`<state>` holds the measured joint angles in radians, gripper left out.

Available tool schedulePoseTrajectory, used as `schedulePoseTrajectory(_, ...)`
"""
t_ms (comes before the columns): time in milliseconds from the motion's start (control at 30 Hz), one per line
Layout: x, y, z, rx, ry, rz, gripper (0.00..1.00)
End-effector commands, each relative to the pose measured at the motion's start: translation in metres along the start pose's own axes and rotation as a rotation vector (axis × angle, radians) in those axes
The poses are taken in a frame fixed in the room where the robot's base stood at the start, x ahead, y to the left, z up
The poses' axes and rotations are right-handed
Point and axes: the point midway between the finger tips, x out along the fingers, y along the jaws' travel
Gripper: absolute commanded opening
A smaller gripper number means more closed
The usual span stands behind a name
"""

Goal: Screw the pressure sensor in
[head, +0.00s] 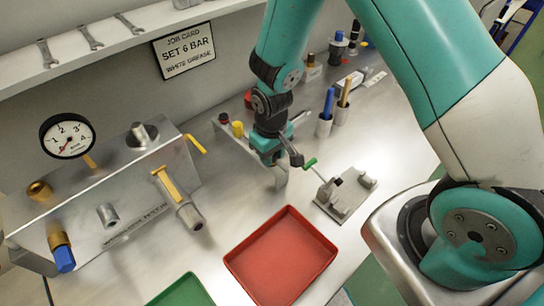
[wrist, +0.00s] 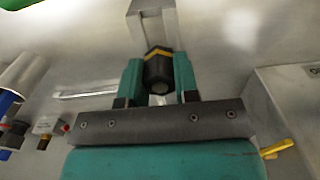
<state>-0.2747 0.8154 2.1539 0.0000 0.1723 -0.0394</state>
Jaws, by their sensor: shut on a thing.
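My gripper (head: 277,160) is over the middle of the bench. In the wrist view, its two teal fingers (wrist: 157,88) are shut on a dark hexagonal part with a yellow band (wrist: 158,67), which looks like the pressure sensor. In the head view the arm mostly hides this part. A grey metal upright (wrist: 152,20) shows just beyond it; I cannot tell whether they touch. The metal manifold block (head: 125,190) stands at the left, apart from my gripper. It carries a gauge (head: 67,135), a bare-looking fitting (head: 107,214) and a yellow-handled valve (head: 180,203).
A red tray (head: 238,262) lies in front of my gripper, with a green tray (head: 180,292) to its left. A green-handled clamp fixture (head: 343,195) stands at right. Cups with pens (head: 324,126) and small parts stand behind. Bare bench lies between manifold and gripper.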

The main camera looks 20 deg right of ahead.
Motion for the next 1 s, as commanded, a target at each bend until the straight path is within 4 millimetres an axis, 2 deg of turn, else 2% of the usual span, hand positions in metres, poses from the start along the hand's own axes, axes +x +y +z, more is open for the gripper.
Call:
schedulePoseTrajectory(633,-0.042,0.0,0.0,0.0,0.0,0.0,0.06)
schedulePoseTrajectory(1000,-0.044,0.0,0.0,0.0,0.0,0.0,0.06)
